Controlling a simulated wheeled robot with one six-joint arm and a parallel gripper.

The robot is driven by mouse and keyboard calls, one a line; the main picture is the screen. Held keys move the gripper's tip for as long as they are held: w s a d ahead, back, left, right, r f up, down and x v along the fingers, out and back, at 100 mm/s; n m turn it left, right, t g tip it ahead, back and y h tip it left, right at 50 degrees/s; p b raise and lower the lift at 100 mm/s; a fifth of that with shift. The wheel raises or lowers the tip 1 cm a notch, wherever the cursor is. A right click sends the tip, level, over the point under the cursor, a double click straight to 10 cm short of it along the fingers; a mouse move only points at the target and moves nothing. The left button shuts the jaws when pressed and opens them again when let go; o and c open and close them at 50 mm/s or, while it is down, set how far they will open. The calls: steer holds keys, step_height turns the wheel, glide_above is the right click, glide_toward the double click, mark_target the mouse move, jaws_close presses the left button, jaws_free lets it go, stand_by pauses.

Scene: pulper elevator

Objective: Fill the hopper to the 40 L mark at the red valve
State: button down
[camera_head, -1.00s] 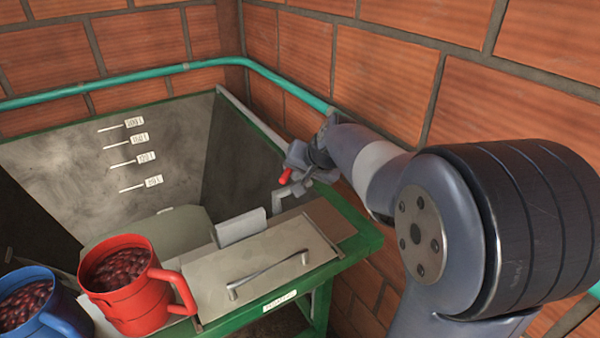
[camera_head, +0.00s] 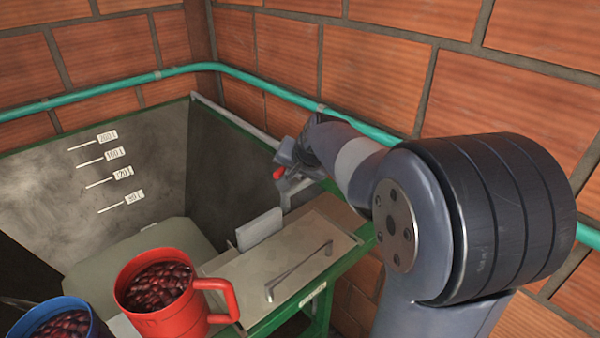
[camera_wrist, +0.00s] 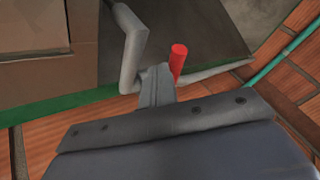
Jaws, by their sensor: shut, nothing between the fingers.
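The hopper (camera_head: 60,200) is a grey metal bin with a green rim. Its inner wall carries several volume marks (camera_head: 115,155); the lowest label's digits are too small to read surely. No water surface is clear inside it. The red valve handle (camera_head: 279,173) shows beside my gripper (camera_head: 290,165), over the hopper's right edge. In the wrist view the red handle (camera_wrist: 178,62) stands just right of my gripper (camera_wrist: 155,85), and a grey bent spout (camera_wrist: 132,45) is to its left. My gripper is shut and empty. Contact with the handle cannot be told.
A red mug (camera_head: 165,300) and a blue mug (camera_head: 58,325), both full of dark red cherries, stand at the front left. A metal cover with a handle (camera_head: 300,268) lies on the green frame. A teal pipe (camera_head: 290,92) runs along the brick walls, close behind my arm.

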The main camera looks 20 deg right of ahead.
steer(key=shift+w+a, duration=0.7)
steer(key=shift+a, duration=0.3)
